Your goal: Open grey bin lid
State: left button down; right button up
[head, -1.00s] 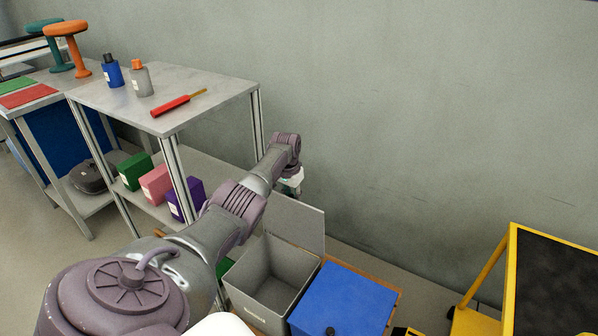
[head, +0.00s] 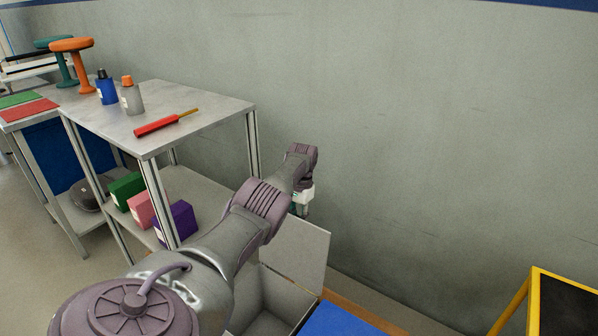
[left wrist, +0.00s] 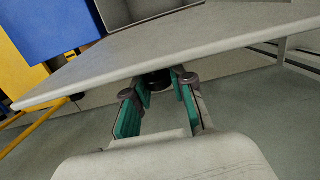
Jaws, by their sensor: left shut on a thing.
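The grey bin (head: 262,303) stands open at the bottom of the head view, its interior showing. Its grey lid (head: 302,247) is raised, standing roughly upright at the bin's back edge. My left gripper (head: 303,208) is at the lid's top edge, partly hidden by my wrist. In the left wrist view, the lid (left wrist: 215,42) spans the picture as a pale panel. There my left gripper (left wrist: 160,88) has its teal-padded fingers around the lid's dark knob (left wrist: 155,80). My right gripper is in neither view.
A blue lid (head: 343,322) is right of the grey bin. A yellow-framed cart (head: 531,300) stands farther right. The grey wall (head: 430,150) is behind the bin. A metal table (head: 200,115) with bottles and a red tool stands at the left, with coloured boxes on its shelf.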

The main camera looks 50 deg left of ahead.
pick_arm(q)
jog(key=shift+s+f, duration=0.1)
jog(key=shift+s, duration=0.05)
jog(key=c, duration=1)
grip_release()
jog(key=shift+o, duration=0.2)
jog(key=shift+r, duration=0.45)
notch_tip(320, 180, up, 11)
jog(key=w, duration=0.1)
jog(key=shift+w+a, duration=0.15)
jog(key=shift+w, duration=0.1)
jog(key=shift+s, duration=0.1)
